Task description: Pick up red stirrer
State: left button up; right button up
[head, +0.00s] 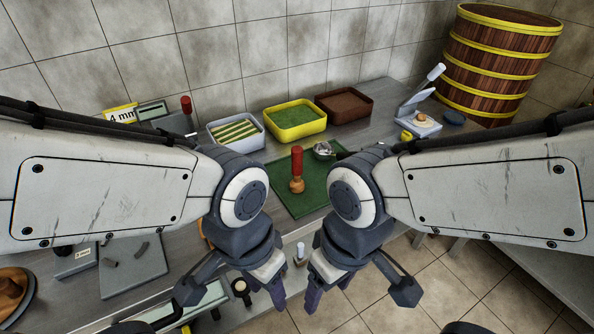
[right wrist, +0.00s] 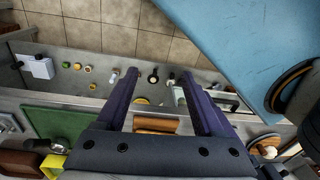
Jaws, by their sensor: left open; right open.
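An upright tool with a red handle and a round wooden lower end (head: 297,170) stands on a green mat (head: 312,205) in the middle of the counter. A second red-topped handle (head: 186,104) shows further left, by a grey device. I cannot tell for sure which one is the red stirrer. My left gripper (head: 231,290) is open and empty, in front of the mat and toward me. My right gripper (head: 359,290) is open and empty beside it; its spread fingers also show in the right wrist view (right wrist: 158,85). Neither gripper touches a red handle.
Behind the mat are a white tray with green-striped contents (head: 236,132), a yellow tray (head: 295,121) and a brown tray (head: 344,103). A metal ladle-like item (head: 323,150) lies at the mat's back edge. A tall steamer tower (head: 500,62) stands back right. My forearms cover both sides.

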aim_at(297, 184)
jog(key=u, duration=1.9)
jog(key=k, duration=0.8)
jog(key=z, duration=1.45)
jog(key=i, duration=0.5)
jog(key=z, duration=0.05)
